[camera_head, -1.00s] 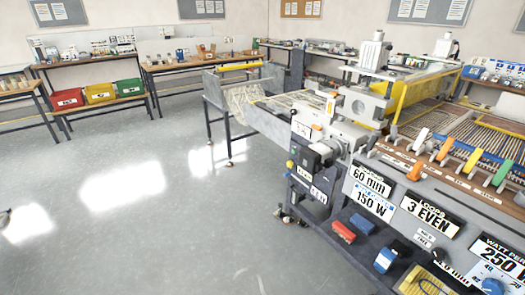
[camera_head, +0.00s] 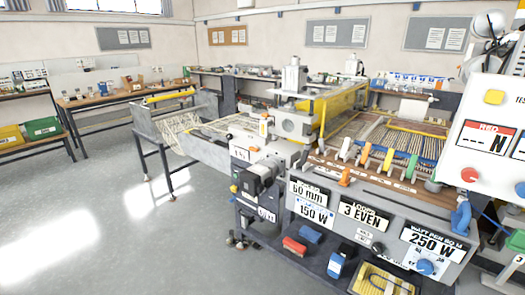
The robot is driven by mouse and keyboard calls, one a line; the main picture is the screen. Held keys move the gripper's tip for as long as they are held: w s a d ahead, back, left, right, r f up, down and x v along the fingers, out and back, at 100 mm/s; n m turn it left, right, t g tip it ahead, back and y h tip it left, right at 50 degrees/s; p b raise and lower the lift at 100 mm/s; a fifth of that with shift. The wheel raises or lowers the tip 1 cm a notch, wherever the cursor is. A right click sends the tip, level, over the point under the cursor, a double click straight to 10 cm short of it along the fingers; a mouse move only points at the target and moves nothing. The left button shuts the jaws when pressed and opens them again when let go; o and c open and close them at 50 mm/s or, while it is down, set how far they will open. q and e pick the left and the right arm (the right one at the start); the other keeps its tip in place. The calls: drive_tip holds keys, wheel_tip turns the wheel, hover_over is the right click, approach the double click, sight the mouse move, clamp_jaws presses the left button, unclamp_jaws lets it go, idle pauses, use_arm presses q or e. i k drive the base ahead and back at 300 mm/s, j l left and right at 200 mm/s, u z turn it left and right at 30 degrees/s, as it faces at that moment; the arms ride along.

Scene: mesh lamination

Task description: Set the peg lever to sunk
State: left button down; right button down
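A separate orange lever (camera_head: 344,177) sits lower, near the front edge. I cannot tell which one is the peg lever, because the small labels beside them are unreadable. Neither gripper is in view.
The machine's front panel has signs reading "60 mm" (camera_head: 308,190), "3 EVEN" (camera_head: 362,215) and "250 W" (camera_head: 432,243). A white control box (camera_head: 492,125) with a red button stands at the right. Open grey floor (camera_head: 120,230) lies to the left.

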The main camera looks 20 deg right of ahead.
sight(369, 145)
drive_tip(key=i+l+z, duration=0.15)
drive_tip(key=z, duration=0.9)
drive_tip(key=i+j+z, duration=0.1)
drive_tip(key=i+z, duration=0.15)
drive_tip(key=i, duration=0.2)
drive_tip(key=i+j+z, duration=0.55)
drive_tip(key=i, duration=0.25)
